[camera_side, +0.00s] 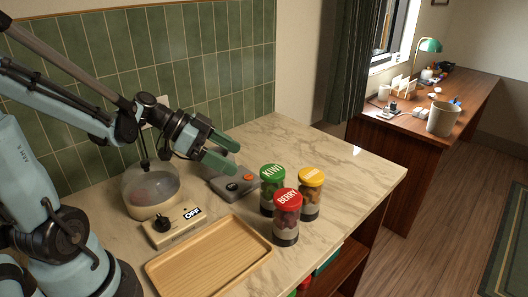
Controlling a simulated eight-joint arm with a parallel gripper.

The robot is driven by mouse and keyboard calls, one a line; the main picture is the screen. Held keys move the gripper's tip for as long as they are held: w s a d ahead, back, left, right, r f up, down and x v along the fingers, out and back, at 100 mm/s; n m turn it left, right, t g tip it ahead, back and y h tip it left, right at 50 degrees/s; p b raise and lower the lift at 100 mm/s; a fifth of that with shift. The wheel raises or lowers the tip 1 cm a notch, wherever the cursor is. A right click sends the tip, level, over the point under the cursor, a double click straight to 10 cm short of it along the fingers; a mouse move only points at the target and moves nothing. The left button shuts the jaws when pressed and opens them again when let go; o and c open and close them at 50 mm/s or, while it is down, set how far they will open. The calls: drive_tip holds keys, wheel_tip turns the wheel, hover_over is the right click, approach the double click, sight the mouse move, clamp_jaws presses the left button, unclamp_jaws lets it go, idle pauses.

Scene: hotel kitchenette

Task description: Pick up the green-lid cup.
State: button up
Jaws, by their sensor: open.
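The green-lid cup (267,199), a clear cup labelled KIWI on its lid, stands upright on the marble counter. The red-lid cup (286,223), labelled BERRY, stands just in front of it, partly overlapping its lower part in this view. The yellow-lid cup (312,202) stands to its right. My gripper (229,154) is open, with green fingers pointing right. It is above the counter, up and to the left of the green-lid cup, apart from it and empty.
A grey box with an orange button (217,184) lies left of the cups, under my gripper. A domed machine (140,203) with an OFF switch panel (162,235) stands further left. An empty wooden tray (250,264) lies in front. Bare counter (355,175) extends right of the cups.

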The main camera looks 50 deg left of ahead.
sight(270, 170)
drive_tip(key=shift+m+t+h, duration=0.3)
drive_tip(key=shift+m, duration=0.3)
drive_tip(key=x, duration=1.1)
drive_tip(key=shift+w+r, duration=0.1)
drive_tip(key=shift+w, duration=0.3)
clamp_jaws()
drive_tip(key=shift+r, duration=0.1)
